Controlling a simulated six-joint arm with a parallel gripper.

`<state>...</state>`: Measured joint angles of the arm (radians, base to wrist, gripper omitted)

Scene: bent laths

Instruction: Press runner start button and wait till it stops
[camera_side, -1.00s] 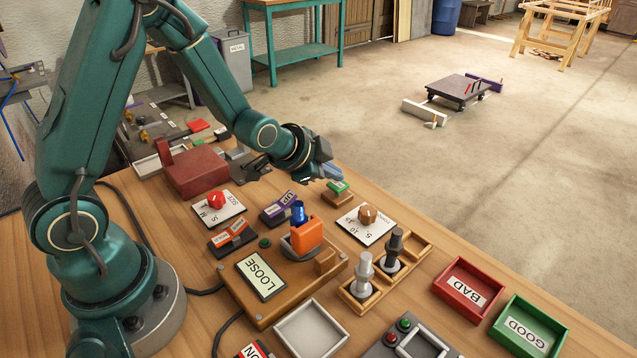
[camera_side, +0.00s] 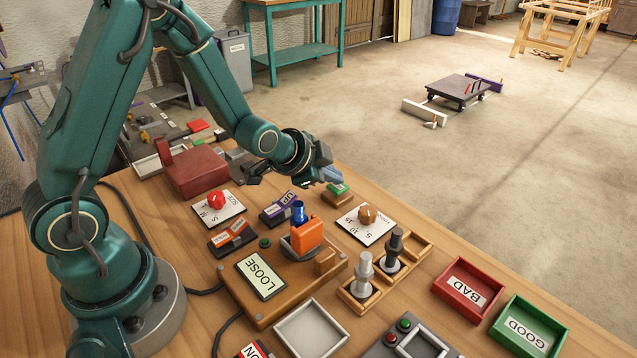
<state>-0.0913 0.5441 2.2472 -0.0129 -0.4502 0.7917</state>
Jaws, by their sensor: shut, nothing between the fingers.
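A green button (camera_side: 338,188) sits on a small wooden block (camera_side: 338,199) near the far edge of the bench. My gripper (camera_side: 332,175) is shut and empty, with its tip just over the button's far side. I cannot tell whether it touches the button. On the floor, a dark wheeled cart (camera_side: 459,88) with red marks on top stands between a white block (camera_side: 424,112) and a purple block (camera_side: 485,83). I take the cart to be the runner.
Close by are a purple UP switch (camera_side: 278,209), a red dial (camera_side: 216,200), a brown dial (camera_side: 367,214) and an orange block (camera_side: 306,236) on the LOOSE box (camera_side: 231,285). Red BAD (camera_side: 446,291) and green GOOD (camera_side: 503,337) trays lie at the right.

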